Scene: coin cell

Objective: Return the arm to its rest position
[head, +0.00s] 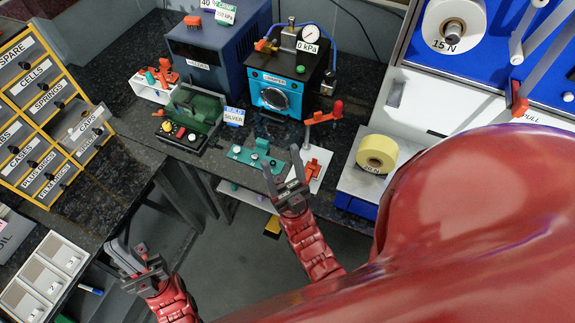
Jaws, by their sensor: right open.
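My right gripper (282,160) is open, with its two fingers apart and nothing visible between them. It is over the front edge of the dark bench (135,150), just in front of the teal fixture (255,157) and left of the red-handled press (318,150). No held object is visible there. My large red arm link covers the lower right.
A drawer cabinet (45,110) has one drawer (85,128) pulled out at left. A numbered tray (45,278) is lower left. A yellow roll (377,153) is right.

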